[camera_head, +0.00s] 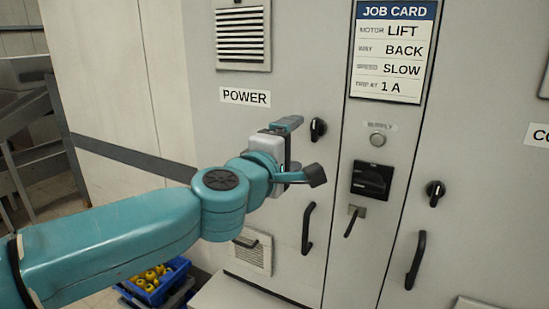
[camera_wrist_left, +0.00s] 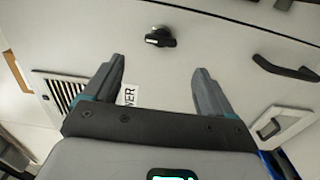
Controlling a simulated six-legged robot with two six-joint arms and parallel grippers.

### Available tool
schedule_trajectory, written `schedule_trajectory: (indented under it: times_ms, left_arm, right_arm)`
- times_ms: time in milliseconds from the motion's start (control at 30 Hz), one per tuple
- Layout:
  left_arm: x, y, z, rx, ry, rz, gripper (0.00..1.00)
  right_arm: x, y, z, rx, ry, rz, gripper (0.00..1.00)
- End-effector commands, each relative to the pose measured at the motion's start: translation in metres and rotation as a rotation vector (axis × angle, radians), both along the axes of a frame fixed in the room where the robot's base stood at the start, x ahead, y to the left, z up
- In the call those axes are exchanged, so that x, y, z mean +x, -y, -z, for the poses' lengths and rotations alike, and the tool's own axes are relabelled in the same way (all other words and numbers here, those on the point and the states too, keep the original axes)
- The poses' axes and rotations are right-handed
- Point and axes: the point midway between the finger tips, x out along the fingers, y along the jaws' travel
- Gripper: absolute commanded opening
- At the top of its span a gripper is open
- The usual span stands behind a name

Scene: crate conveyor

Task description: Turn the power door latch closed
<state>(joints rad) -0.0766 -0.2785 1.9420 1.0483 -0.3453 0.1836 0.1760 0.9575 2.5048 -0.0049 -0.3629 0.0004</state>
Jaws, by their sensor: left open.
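The power door latch (camera_head: 318,129) is a small black turn knob on the grey door, right of the POWER label (camera_head: 245,97). In the head view its grip looks roughly upright. My left gripper (camera_head: 305,150) is open and empty in front of the door, just left of and below the latch. In the left wrist view the latch (camera_wrist_left: 160,37) lies beyond the gap between the two fingers (camera_wrist_left: 158,72), apart from both. My right gripper is not in view.
A black door handle (camera_head: 308,229) is below the latch. A blue crate (camera_head: 155,283) of yellow things stands low at left.

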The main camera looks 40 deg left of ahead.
Motion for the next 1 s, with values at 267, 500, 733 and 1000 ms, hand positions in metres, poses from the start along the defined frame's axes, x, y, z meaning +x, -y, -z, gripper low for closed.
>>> schedule_trajectory:
  times_ms: [267, 500, 733, 1000]
  left_arm:
    - [-0.059, 0.014, -0.003, -0.001, 0.002, 0.001, 0.85]
    - [-0.074, 0.017, 0.000, 0.000, -0.001, -0.001, 0.85]
    - [-0.074, 0.017, 0.000, 0.000, -0.001, -0.001, 0.85]
    - [-0.073, 0.017, 0.000, 0.000, -0.001, -0.001, 0.85]
  right_arm:
    - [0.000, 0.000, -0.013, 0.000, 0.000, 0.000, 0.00]
    - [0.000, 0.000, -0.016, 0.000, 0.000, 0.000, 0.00]
    - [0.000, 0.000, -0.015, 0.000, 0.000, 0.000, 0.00]
    - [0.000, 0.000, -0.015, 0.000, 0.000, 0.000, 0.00]
